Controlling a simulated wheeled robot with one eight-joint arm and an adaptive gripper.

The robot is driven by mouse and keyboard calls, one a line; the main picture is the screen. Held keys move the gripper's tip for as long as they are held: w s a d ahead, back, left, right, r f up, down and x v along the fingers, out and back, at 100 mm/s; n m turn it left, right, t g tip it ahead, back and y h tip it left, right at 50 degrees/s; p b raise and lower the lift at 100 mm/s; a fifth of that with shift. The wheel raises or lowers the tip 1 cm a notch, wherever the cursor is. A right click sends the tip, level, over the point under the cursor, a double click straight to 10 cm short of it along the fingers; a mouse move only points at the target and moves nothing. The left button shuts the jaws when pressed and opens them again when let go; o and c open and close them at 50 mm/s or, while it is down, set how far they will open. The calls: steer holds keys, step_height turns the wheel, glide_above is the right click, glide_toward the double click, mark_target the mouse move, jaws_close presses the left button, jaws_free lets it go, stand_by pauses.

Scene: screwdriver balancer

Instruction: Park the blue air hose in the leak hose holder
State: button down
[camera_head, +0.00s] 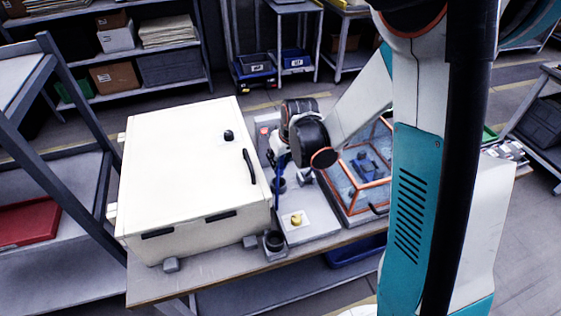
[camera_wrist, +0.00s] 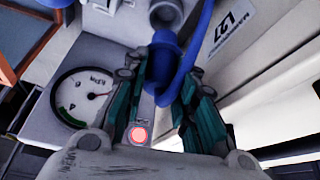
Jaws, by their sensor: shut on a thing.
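My gripper (camera_wrist: 161,78) is shut on the blue air hose (camera_wrist: 164,66) in the wrist view. The hose's thick end sits between the teal fingers, and the hose curves up to the right. A grey round cup (camera_wrist: 166,13) lies just beyond the hose end; I cannot tell whether they touch. In the head view my gripper is mostly hidden behind my dark wrist, and the blue hose (camera_head: 276,192) hangs beside the white cabinet. Which cup is the leak hose holder is unclear.
The white cabinet (camera_head: 190,170) stands close left of my gripper. An orange-framed clear box (camera_head: 374,196) is to the right. A yellow knob (camera_head: 296,220) sits on a pale plate in front. The wrist view shows a gauge (camera_wrist: 84,97) and a lit red button (camera_wrist: 138,135).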

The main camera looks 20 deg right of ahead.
mark_target(279, 174)
steer(key=shift+w, duration=0.45)
steer(key=shift+f+b, duration=1.55)
steer(key=shift+f, duration=0.75)
steer(key=shift+s, duration=0.1)
steer(key=shift+f+b, duration=2.05)
steer(key=shift+b, duration=0.05)
steer(key=c, duration=1.2)
jaws_free()
steer(key=shift+r, duration=0.15)
steer(key=v, duration=1.1)
steer(key=shift+s+d+r, duration=0.1)
steer(key=shift+s+r, duration=0.1)
steer(key=shift+r, duration=0.15)
